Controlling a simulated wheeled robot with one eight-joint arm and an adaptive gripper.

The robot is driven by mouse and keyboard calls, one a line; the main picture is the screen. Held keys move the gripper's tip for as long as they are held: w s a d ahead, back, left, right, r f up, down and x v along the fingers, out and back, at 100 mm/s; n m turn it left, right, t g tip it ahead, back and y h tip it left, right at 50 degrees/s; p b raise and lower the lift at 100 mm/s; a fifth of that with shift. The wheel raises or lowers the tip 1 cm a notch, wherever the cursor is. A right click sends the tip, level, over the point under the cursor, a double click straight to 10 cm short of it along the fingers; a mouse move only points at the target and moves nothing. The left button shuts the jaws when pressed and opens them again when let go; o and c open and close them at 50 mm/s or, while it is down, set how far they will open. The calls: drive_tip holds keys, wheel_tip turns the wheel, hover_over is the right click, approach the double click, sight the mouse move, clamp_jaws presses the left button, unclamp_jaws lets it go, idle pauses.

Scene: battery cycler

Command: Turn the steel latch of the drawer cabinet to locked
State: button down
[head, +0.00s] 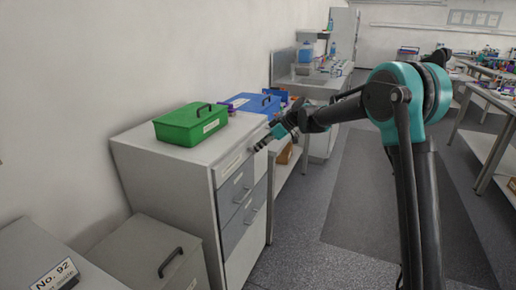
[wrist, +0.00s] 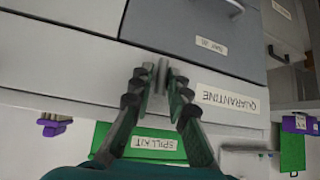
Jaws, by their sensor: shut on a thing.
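The drawer cabinet (head: 160,175) stands against the wall, pale with grey lower drawers. My gripper (head: 262,144) is at its top drawer front. In the wrist view, which is upside down, my gripper (wrist: 160,84) is shut on the steel latch (wrist: 162,76), a thin upright plate between the fingertips. The latch sits beside a QUARANTINE label (wrist: 228,98) on the pale drawer front. The fingers hide part of the latch, and I cannot make it out in the head view. I cannot tell whether it is locked.
A green SPILL KIT box (head: 190,124) stands on the cabinet top, with a blue box (head: 252,104) behind. A grey drawer (wrist: 200,35) with a handle lies below the latch. A low grey box (head: 150,250) stands in front on the left. Open floor (head: 330,225) lies to the right.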

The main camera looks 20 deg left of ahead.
drive_tip(key=shift+s+f, duration=0.1)
drive_tip(key=shift+s, duration=0.15)
drive_tip(key=c, duration=1.6)
unclamp_jaws()
drive_tip(key=shift+w, duration=0.1)
drive_tip(key=v, duration=1.2)
drive_tip(key=shift+w+a, duration=0.1)
